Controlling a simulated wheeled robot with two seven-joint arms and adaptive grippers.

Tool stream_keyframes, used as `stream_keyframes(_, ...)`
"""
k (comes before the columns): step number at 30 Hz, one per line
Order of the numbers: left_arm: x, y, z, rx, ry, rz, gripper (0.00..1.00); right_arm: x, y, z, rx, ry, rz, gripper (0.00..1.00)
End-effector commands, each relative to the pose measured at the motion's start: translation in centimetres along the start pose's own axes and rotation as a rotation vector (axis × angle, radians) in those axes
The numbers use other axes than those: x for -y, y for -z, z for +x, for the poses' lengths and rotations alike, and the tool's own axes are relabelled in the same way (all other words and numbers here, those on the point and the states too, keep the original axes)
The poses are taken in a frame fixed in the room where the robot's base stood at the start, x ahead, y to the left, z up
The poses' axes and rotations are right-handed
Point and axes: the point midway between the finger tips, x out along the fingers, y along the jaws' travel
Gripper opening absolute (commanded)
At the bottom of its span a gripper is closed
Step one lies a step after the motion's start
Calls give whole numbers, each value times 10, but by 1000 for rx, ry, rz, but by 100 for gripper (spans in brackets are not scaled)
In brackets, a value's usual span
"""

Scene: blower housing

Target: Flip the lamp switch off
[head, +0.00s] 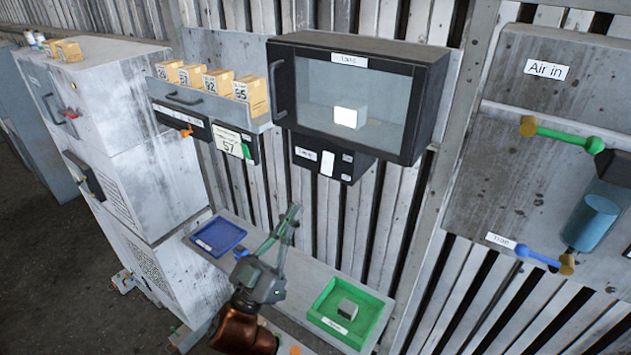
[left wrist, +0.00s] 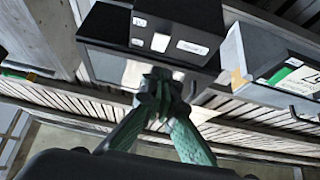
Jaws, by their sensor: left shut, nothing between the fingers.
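A dark cabinet (head: 440,75) with a glass front hangs on the wall, and a bright white block (head: 350,116) glows inside it. Under it is a black switch box (head: 345,170) with a white rocker switch (head: 327,163) and a label to its left. I cannot tell which way the rocker is tilted. In the left wrist view the rocker (left wrist: 160,42) shows on the box (left wrist: 118,28), beyond my fingertips. My left gripper (head: 294,209) is shut and empty, below the switch box and apart from it. It also shows in the left wrist view (left wrist: 156,78). My right gripper is out of view.
A shelf below holds a blue tray (head: 218,235) and a green tray (head: 375,318) with a grey block (head: 347,309). Left of the cabinet is a drawer (head: 200,108) with several orange boxes. A panel with coloured valve handles (head: 562,137) is at right.

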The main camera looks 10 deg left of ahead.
Motion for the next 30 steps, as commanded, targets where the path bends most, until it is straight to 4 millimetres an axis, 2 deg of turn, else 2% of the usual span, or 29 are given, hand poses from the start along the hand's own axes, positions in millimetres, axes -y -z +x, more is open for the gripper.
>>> stream_keyframes(1, -1, 4, 14, -2, -1, 1, 0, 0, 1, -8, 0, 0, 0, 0)
stream_keyframes(8, 0, 3, 60, 0, 0, 1, 0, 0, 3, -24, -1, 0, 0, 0)
stream_keyframes(12, 0, -15, 73, 2, 1, -2, 0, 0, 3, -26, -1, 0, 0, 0)
stream_keyframes(18, 1, -27, 83, 1, 2, -1, 0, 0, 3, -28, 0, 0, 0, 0)
stream_keyframes(30, 0, -28, 84, -1, 1, 0, 0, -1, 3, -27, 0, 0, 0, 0)
